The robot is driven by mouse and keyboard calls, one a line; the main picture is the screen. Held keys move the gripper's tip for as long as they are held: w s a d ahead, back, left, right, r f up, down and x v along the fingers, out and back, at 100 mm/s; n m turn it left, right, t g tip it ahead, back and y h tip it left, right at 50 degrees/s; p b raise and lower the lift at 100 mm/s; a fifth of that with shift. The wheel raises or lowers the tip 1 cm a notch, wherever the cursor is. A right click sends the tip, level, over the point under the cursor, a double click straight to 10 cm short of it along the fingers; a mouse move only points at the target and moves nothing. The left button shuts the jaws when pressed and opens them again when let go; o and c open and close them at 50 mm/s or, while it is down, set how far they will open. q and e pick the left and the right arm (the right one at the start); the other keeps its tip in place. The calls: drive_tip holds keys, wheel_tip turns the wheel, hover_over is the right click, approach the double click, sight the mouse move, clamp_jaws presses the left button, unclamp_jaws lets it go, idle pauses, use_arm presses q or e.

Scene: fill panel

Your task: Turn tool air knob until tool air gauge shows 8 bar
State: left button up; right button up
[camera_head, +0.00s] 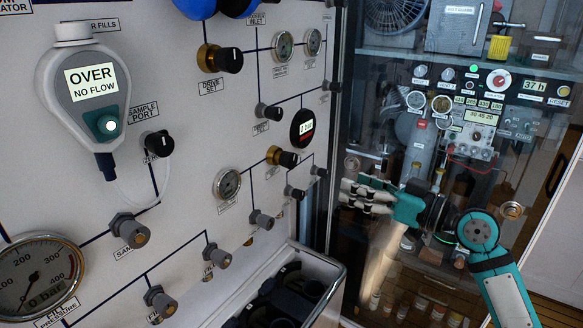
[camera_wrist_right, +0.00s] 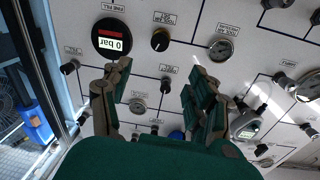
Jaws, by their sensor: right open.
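A black knob on a brass base (camera_head: 282,157) sits on the lower right of the panel, between a round dial gauge (camera_head: 227,183) and a black digital gauge (camera_head: 302,125) reading 0 bar. The digital gauge (camera_wrist_right: 111,38), a black knob (camera_wrist_right: 160,39) and a dial gauge (camera_wrist_right: 221,50) also show in the right wrist view. My right gripper (camera_head: 362,196) is open and empty, apart from the panel, fingers towards it. My left gripper is out of view.
Another brass-based knob (camera_head: 220,58) is higher on the panel. A hanging grey meter (camera_head: 85,80) reads OVER NO FLOW. A large pressure gauge (camera_head: 38,275) is lower left. An open bin (camera_head: 325,262) juts out below the panel. A glass-fronted cabinet stands behind my right arm.

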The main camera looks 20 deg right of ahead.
sight(293, 162)
drive_tip(key=p+x, duration=0.6)
drive_tip(key=x, duration=1)
drive_tip(key=shift+w+a, duration=0.15)
drive_tip(key=shift+w, duration=0.1)
drive_tip(key=shift+w+a, duration=0.3)
drive_tip(key=shift+w, duration=0.1)
drive_tip(key=c, duration=1.2)
